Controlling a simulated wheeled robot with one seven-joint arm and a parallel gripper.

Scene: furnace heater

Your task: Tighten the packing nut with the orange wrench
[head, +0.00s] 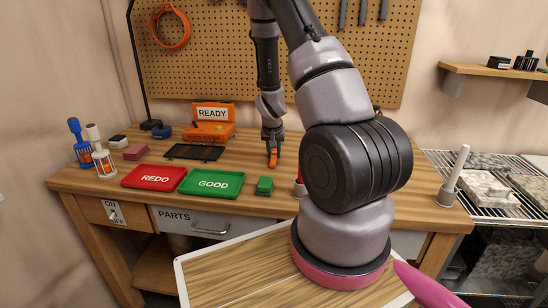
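My gripper (272,148) points down over the middle of the workbench, small in the head view. A short orange piece (273,160) shows at its dark fingertips. It may be the orange wrench, but it is too small to tell its shape or whether the fingers grip it. I cannot make out the packing nut; my arm covers much of the bench's right half. A red and white piece (300,186) shows partly, at the left edge of my arm.
A red REDO tray (154,179), a green GOOD tray (212,184) and a green block (265,186) stand at the front. An orange READY box (212,123) and a dark flat tray (195,153) lie behind. Blue and white bottles stand left. A wire rack (480,190) stands right.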

